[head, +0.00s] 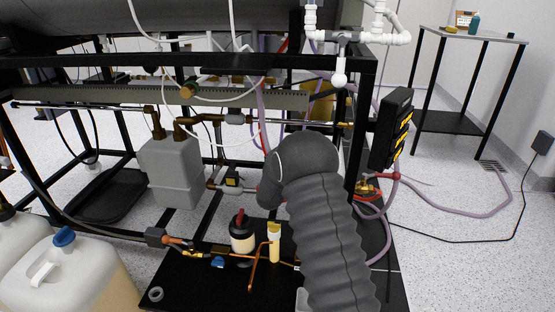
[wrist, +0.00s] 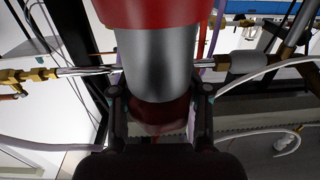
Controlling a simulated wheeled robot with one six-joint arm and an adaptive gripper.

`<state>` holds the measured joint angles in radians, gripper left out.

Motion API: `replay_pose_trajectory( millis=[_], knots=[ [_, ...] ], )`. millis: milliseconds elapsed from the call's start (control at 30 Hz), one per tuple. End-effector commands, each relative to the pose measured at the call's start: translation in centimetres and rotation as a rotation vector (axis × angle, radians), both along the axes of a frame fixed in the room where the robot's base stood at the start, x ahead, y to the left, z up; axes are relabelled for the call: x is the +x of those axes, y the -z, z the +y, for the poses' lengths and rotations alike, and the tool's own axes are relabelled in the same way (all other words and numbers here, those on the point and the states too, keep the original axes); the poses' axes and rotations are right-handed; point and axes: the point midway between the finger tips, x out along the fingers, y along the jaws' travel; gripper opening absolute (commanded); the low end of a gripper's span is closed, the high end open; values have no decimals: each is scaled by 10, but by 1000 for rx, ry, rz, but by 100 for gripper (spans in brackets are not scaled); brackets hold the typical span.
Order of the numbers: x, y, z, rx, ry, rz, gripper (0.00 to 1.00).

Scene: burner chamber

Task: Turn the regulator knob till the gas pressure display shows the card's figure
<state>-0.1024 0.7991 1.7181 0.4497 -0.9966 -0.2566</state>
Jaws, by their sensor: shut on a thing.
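In the wrist view, the two dark fingers of my gripper (wrist: 160,98) stand on either side of a round regulator. Its dark red end, which I take for the knob (wrist: 158,118), lies between them. A silver cylinder (wrist: 157,60) and a wider red part are beyond it. My gripper is shut on the knob. In the head view my grey arm hides the gripper and the regulator. A black panel with several yellow displays (head: 403,125) stands edge-on to the right; its figures cannot be read. A small card-like object (head: 464,18) is on the back table, too small to read.
A black frame (head: 200,60) with pipes and hoses surrounds the work area. A grey gas meter (head: 172,172) is left of my arm. A black base plate (head: 190,285) carries valves and copper pipes. White jugs (head: 75,280) stand at lower left. Floor at right is mostly open, with hoses.

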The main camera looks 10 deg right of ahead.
Motion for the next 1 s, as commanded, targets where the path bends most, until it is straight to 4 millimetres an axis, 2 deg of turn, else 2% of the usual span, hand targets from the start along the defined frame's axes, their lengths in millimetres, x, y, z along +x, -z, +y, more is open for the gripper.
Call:
replay_pose_trajectory(
  millis=[700,1000],
  knots=[
    [-1,2,11,1,-542,5,11],
    [-2,2,15,2,-702,5,11]
  ],
)
